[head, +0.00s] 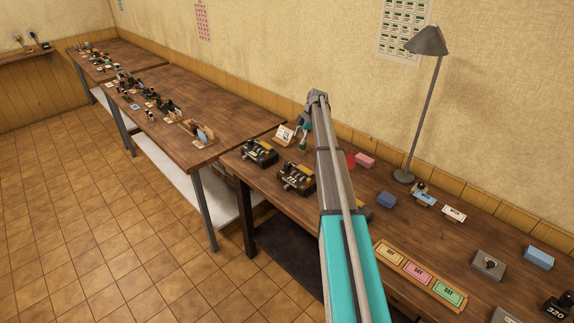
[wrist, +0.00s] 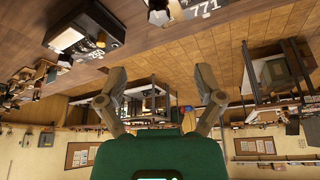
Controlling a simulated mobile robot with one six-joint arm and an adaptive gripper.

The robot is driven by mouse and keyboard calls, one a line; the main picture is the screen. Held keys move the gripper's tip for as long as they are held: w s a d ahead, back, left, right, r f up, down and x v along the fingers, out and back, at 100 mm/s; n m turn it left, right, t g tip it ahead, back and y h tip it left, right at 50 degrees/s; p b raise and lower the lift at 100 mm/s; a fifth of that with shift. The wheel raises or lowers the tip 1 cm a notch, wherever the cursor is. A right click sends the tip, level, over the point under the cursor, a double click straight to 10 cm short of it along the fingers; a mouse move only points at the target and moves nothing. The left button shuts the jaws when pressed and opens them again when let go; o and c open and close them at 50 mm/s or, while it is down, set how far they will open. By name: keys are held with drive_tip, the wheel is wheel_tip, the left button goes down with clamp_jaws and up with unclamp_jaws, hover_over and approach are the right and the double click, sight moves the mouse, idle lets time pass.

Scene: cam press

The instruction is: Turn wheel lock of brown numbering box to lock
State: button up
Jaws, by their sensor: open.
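Two dark numbering boxes with brass-coloured parts and number plates stand on the near table, left of my arm in the head view: one farther left (head: 260,152), one nearer (head: 297,178). I cannot tell surely which is the brown one. In the wrist view, which looks upside down, a dark box with a number strip and a yellowish knob (wrist: 84,28) is at the upper left. Part of another numbered box (wrist: 203,9) is cut off at the top edge. My gripper (wrist: 161,74) is open and empty, touching neither box. In the head view my arm largely hides it.
The near table (head: 450,240) also holds a lamp (head: 404,176), a blue block (head: 386,200), a pink block (head: 365,160), a tray of coloured cards (head: 420,275) and a small card stand (head: 284,135). Other tables (head: 185,110) stand beyond. The tiled floor (head: 90,210) is clear at left.

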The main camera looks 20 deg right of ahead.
sight(288, 163)
drive_tip(key=shift+b+x, duration=6.2)
drive_tip(key=shift+x, duration=0.6)
